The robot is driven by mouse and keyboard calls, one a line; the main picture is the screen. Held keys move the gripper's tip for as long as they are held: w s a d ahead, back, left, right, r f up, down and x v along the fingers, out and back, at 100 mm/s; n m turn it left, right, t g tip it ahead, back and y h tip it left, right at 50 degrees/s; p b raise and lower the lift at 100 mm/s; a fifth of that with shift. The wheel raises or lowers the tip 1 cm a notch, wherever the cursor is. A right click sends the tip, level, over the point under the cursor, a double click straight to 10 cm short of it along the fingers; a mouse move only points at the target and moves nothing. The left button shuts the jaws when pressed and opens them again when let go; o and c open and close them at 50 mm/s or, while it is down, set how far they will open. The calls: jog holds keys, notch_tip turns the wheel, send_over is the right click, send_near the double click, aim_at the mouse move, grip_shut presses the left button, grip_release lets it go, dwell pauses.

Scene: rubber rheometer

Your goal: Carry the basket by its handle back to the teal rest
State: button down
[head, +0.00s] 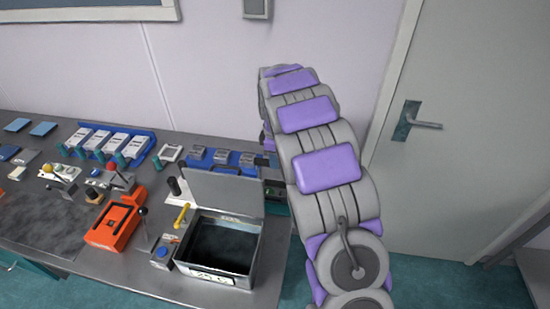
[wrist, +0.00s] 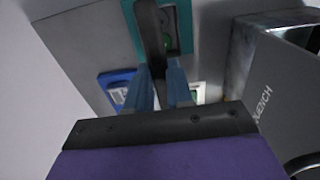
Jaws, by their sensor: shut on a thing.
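In the wrist view my gripper (wrist: 160,80) has its two blue fingers closed on a dark bar, which I take as the basket's handle (wrist: 150,35). The handle runs from the fingers toward the top edge of the picture. A teal piece (wrist: 131,22), likely the teal rest, shows behind and around the handle, with a dark part and a green spot beside it. I cannot tell whether the basket touches the teal piece. The basket's body is not clearly visible. In the head view my arm hides most of this area.
The quench tank (wrist: 285,75) stands close at the right in the wrist view. In the head view it is an open box (head: 258,258) with a raised lid (head: 225,190). An orange device (head: 115,222) and blue trays (head: 140,150) stand left on the grey bench (head: 125,272).

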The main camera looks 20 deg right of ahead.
jog(key=shift+f, duration=0.2)
jog(key=c, duration=0.9)
grip_release()
jog(key=shift+r, duration=0.1)
notch_tip(320, 180, up, 17)
jog(key=p, duration=0.2)
jog(key=shift+w+p, duration=0.1)
jog(key=shift+p, duration=0.25)
jog(key=s+a+r+m, duration=0.2)
jog(key=s+a+m, duration=0.25)
jog(key=s, duration=0.75)
jog(key=s+a+f+m, duration=0.2)
jog(key=s, duration=0.8)
jog(key=s+a+f+m+g, duration=0.1)
jog(key=s+a+f+m, duration=0.1)
jog(key=s, duration=0.8)
jog(key=s+a+f+m, duration=0.2)
jog(key=s+a+f, duration=0.1)
jog(key=s, duration=0.7)
jog(key=shift+s+a+m+g, duration=0.1)
jog(key=shift+a+m+g, duration=0.2)
jog(key=shift+m+g, duration=0.1)
